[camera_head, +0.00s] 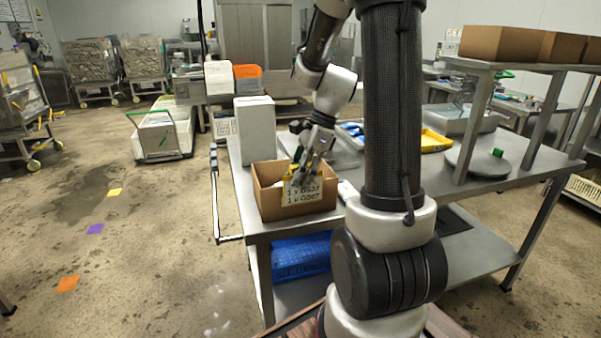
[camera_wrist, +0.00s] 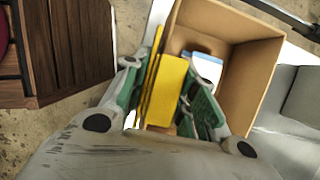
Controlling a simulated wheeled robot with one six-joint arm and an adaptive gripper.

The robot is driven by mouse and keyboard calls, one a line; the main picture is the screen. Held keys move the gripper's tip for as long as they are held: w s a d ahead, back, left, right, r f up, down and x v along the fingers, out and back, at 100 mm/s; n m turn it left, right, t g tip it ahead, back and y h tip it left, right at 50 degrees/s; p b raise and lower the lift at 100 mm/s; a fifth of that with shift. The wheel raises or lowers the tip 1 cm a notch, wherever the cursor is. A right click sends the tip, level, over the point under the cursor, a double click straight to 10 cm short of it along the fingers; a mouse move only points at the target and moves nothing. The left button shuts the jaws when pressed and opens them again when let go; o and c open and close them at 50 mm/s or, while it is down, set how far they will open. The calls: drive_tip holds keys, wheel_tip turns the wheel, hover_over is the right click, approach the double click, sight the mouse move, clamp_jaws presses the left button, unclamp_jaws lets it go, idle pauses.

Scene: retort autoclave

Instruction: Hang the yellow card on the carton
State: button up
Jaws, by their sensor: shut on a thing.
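The open brown carton (camera_head: 268,201) stands near the left front corner of the steel table; it also shows in the wrist view (camera_wrist: 245,70). My gripper (camera_head: 308,172) is at the carton's front wall, pointing down. In the wrist view my gripper (camera_wrist: 168,84) has its green-sided fingers closed on the folded yellow card (camera_wrist: 169,92). A narrow second yellow strip lies along its left side. In the head view a pale face with black print (camera_head: 302,190) lies in front of the carton's front wall, below my fingers. I cannot tell whether the card's fold rests on the rim.
A white box (camera_head: 256,130) stands behind the carton. A blue crate (camera_head: 301,257) is on the shelf below. A yellow tray (camera_head: 436,141) and a round grey lid (camera_head: 478,162) lie further right. A blue and white item (camera_wrist: 205,66) is inside the carton.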

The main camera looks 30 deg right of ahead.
drive_tip(key=shift+f, duration=1.3)
drive_tip(key=o, duration=1)
drive_tip(key=shift+o, duration=0.2)
drive_tip(key=v, duration=1.2)
